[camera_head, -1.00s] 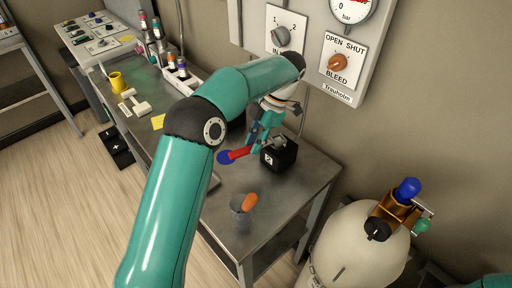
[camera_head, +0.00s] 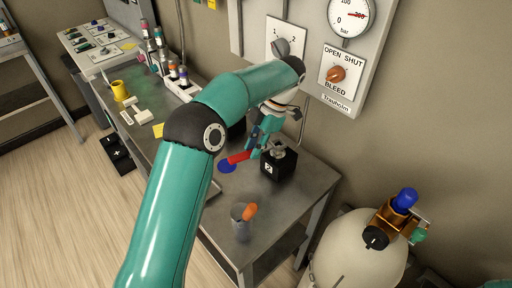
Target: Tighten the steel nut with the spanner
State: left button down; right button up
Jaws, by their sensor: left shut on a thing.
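The spanner (camera_head: 238,157) shows as a red handle sticking out to the left of my left gripper (camera_head: 261,146). My left gripper is shut on it, close above and left of a black block (camera_head: 279,167) on the steel bench. A grey metal part sits at the top of the block, partly covered by the gripper. I cannot tell nut from spanner head there, nor whether the spanner sits around the nut. A flat blue round thing (camera_head: 227,166) shows at the handle's outer end. My right gripper is out of view.
A grey cup (camera_head: 241,226) with an orange-handled thing stands at the bench's (camera_head: 275,215) near end. A wall panel with a gauge (camera_head: 350,17) and orange knob (camera_head: 336,73) rises behind. A pale tank (camera_head: 350,255) stands right of the bench. A yellow mug (camera_head: 119,91) is far left.

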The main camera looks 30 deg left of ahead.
pick_arm(q)
jog(key=shift+r+p, duration=1.5)
jog(key=shift+r, duration=0.35)
